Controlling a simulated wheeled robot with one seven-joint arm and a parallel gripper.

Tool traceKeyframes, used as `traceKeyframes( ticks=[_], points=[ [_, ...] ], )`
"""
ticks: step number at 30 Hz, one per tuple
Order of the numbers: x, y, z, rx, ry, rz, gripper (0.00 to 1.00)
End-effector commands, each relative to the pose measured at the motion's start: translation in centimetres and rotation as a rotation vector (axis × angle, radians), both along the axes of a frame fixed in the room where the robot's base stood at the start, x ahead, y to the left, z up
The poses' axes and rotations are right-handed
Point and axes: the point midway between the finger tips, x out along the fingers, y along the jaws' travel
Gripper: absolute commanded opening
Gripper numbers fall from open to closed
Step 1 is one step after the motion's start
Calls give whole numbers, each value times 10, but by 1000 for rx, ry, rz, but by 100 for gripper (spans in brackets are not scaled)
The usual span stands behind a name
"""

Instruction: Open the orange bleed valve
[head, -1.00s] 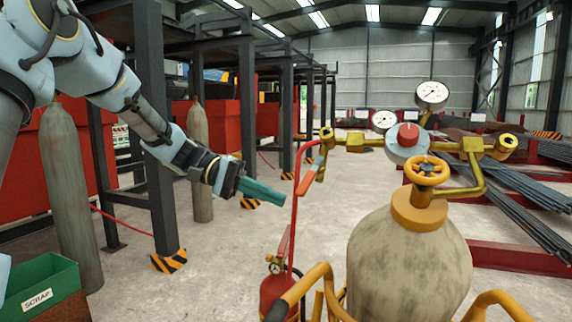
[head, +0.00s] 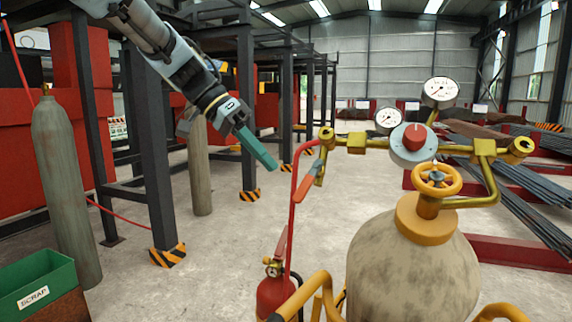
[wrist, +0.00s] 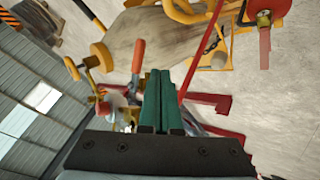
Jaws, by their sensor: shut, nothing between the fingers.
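The orange lever of the bleed valve (head: 306,183) hangs slanting at the left end of the brass manifold (head: 355,145), beside the red hose. It also shows in the wrist view (wrist: 138,55), just beyond and slightly left of the fingertips. My gripper (head: 273,165) has teal fingers and is shut and empty. In the head view it points down and right, to the left of the lever and a little above it, with a visible gap. In the wrist view the gripper (wrist: 158,76) shows its fingers pressed together.
A yellow-orange handwheel (head: 437,179) tops the beige cylinder (head: 410,265). Two gauges (head: 439,92) and a red-knobbed regulator (head: 414,143) stand above. A red hose (head: 294,220) and fire extinguisher (head: 275,296) are below the lever. A green scrap bin (head: 35,285) stands far left.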

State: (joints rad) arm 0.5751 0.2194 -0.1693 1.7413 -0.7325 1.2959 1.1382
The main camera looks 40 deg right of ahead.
Motion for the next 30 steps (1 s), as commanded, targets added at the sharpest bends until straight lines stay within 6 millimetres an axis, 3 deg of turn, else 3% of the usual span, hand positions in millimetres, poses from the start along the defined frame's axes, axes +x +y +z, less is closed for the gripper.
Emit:
traceKeyframes(
  ticks=[9,30],
  points=[
    [-37,-17,-16,2,2,-1,0],
    [-45,-18,-29,-27,41,46,0]
  ],
)
